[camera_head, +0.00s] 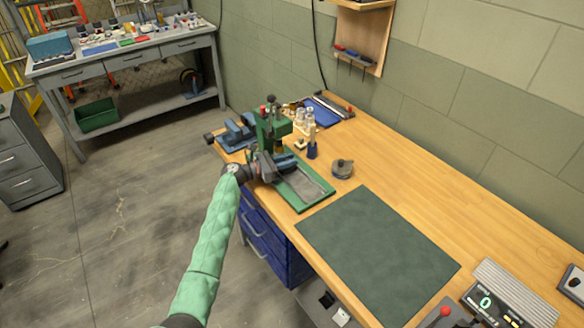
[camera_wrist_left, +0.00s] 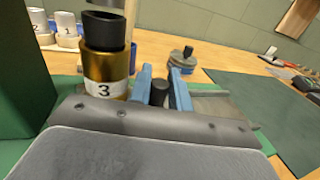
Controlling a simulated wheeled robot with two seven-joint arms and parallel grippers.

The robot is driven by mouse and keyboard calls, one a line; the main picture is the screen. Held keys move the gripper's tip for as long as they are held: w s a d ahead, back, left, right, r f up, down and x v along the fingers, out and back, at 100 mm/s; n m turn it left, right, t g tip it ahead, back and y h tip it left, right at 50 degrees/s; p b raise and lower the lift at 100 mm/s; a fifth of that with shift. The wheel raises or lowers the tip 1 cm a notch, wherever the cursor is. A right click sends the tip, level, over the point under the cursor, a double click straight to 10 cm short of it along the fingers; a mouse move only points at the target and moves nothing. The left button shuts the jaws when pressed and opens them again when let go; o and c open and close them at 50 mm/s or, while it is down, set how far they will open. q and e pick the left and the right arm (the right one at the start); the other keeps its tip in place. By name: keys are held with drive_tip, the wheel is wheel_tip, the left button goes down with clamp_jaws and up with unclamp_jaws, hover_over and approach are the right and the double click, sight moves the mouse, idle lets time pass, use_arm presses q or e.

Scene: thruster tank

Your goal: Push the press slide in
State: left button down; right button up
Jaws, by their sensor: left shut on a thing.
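The green press (camera_head: 270,126) stands on the wooden bench, its base running towards the front right. The press slide (camera_head: 309,184) shows as a grey plate in that base; its grey surface also shows in the wrist view (camera_wrist_left: 212,102). A brass cylinder (camera_wrist_left: 105,66) with a black top and a label "3" stands upright at the press. My left gripper (camera_head: 289,163) is low over the base beside the press column. In the wrist view its blue fingers (camera_wrist_left: 162,80) are closed around a black knob (camera_wrist_left: 160,93). My gripper body hides the slide's inner end. My right gripper is out of view.
A round grey part (camera_head: 342,168) with a knob sits right of the base. A dark green mat (camera_head: 378,252) lies clear in front. Several labelled cylinders (camera_head: 306,117) stand behind the press. A blue vise (camera_head: 237,131) is on its left. Blue drawers (camera_head: 266,232) are below the bench edge.

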use_arm(q)
drive_tip(key=shift+w+a+r, duration=0.1)
drive_tip(key=shift+a, duration=0.05)
drive_tip(key=c, duration=1.6)
unclamp_jaws()
drive_tip(key=shift+w+a, duration=0.1)
